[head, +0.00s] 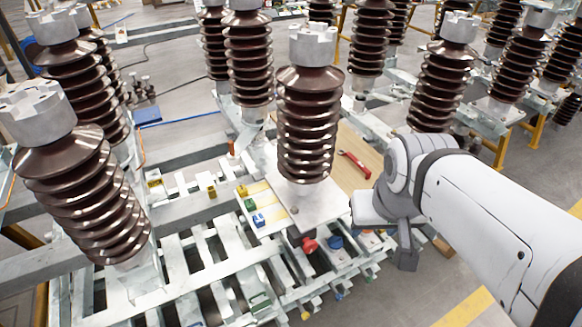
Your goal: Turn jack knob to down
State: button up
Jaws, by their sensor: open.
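A red knob (310,245) sits low under the front edge of the grey plate that bears the middle insulator. A blue knob (335,242) is just right of it. I cannot tell which of them is the jack knob, nor which way either is turned. My gripper (405,256) hangs at the end of my white arm, right of the knobs and apart from them. It is open, but its fingertips are small and partly hidden by my wrist. Nothing shows held in it.
A brown ribbed insulator (309,130) stands close behind the knobs, and another insulator (85,195) stands at left. A red-handled tool (355,164) lies on a wooden board (345,180). Small yellow, green and blue blocks sit on a pale panel (275,213). Metal slats (210,250) spread in front.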

aim_at(309, 246)
jog(key=u, duration=0.35)
jog(key=k, duration=1.1)
jog(key=u, duration=0.5)
jog(key=i, duration=0.35)
